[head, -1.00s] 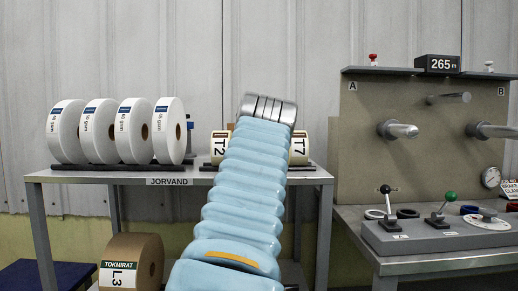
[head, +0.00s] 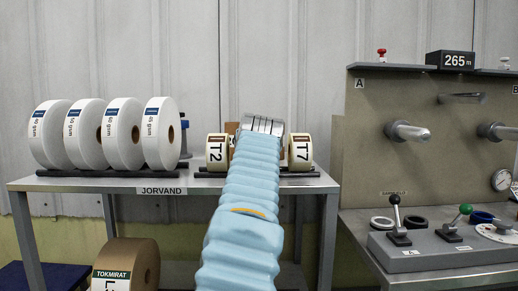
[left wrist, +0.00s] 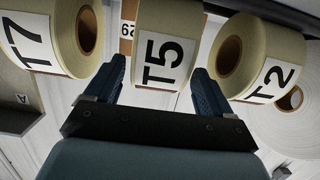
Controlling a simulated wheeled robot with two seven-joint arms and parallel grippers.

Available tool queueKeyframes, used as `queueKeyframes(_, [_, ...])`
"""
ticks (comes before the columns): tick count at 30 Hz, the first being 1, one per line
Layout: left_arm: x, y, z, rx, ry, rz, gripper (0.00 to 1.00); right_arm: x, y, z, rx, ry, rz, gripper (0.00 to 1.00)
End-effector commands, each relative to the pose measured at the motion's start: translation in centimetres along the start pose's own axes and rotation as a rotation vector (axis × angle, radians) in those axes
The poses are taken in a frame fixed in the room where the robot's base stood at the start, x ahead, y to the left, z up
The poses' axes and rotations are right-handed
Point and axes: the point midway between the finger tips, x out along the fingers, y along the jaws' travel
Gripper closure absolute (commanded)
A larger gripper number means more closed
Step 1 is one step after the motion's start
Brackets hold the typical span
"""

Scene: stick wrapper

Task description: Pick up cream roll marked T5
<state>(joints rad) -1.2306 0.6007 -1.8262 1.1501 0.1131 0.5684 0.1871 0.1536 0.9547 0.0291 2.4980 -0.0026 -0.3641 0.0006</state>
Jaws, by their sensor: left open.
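The cream roll marked T5 (left wrist: 166,40) is in the left wrist view, its label facing the camera, between the two fingers of my left gripper (left wrist: 160,88). The fingers are open, one on each side of the roll's lower part in that picture; I cannot tell whether they touch it. In the head view my blue-sleeved left arm hides T5 and the fingers. The cream roll T2 (head: 217,152) shows left of the arm and the cream roll T7 (head: 299,152) right of it. Both also show in the wrist view, T7 (left wrist: 40,40) at left and T2 (left wrist: 268,72) at right. My right gripper is not in view.
Several large white rolls (head: 122,134) stand in a row on the left of the metal table (head: 90,185). A brown roll (head: 146,268) sits below. A machine panel (head: 385,165) with spindles and a lever console (head: 430,243) stands at right. T2 and T7 flank the fingers closely.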

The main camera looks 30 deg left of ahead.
Motion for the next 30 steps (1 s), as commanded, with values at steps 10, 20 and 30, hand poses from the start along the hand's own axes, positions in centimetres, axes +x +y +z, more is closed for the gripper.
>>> queueKeyframes(10, [3.5,0.3,-0.1,-0.001,0.001,-0.001,0.17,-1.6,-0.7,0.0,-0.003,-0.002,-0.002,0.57])
queueKeyframes(20, [3.4,0.3,0.0,0.0,0.0,-0.001,0.46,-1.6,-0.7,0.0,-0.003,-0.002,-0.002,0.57])
queueKeyframes(30, [3.4,0.3,-0.1,0.0,0.002,-0.001,0.83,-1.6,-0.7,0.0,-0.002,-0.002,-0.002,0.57])
